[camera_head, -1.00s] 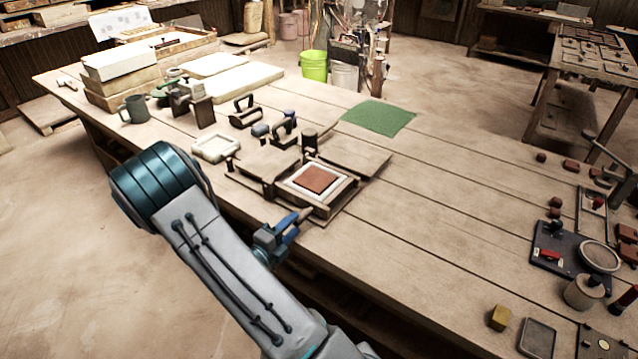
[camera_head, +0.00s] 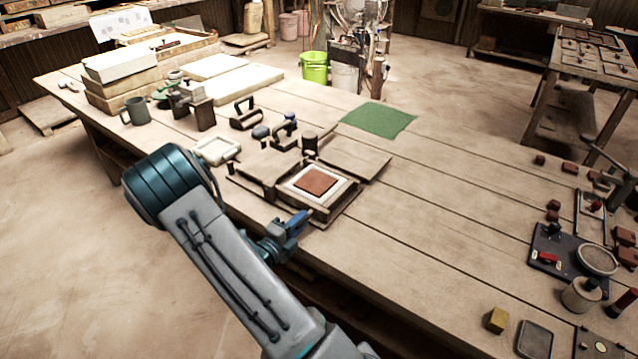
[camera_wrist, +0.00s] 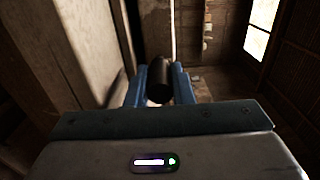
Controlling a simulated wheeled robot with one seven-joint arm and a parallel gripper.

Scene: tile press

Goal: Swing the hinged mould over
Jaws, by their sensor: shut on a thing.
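The mould (camera_head: 343,189) is a square wooden frame on a base near the front edge of the bench. A reddish-brown square tile (camera_head: 316,182) lies on a pale plate inside it. My gripper (camera_head: 301,219) is at the front of the mould, low by the bench edge. In the wrist view my gripper's blue fingers (camera_wrist: 162,72) are shut on a dark round handle (camera_wrist: 160,92), one on each side. In the head view the handle is hidden by the fingers. How the handle joins the mould cannot be made out.
Flat boards lie left (camera_head: 268,161) and right (camera_head: 355,157) of the mould. Hand tools (camera_head: 285,135) stand behind it, and a white-lined tray (camera_head: 217,150) is at its left. A green mat (camera_head: 378,118) lies farther back. The bench to the right is clear up to several small tools.

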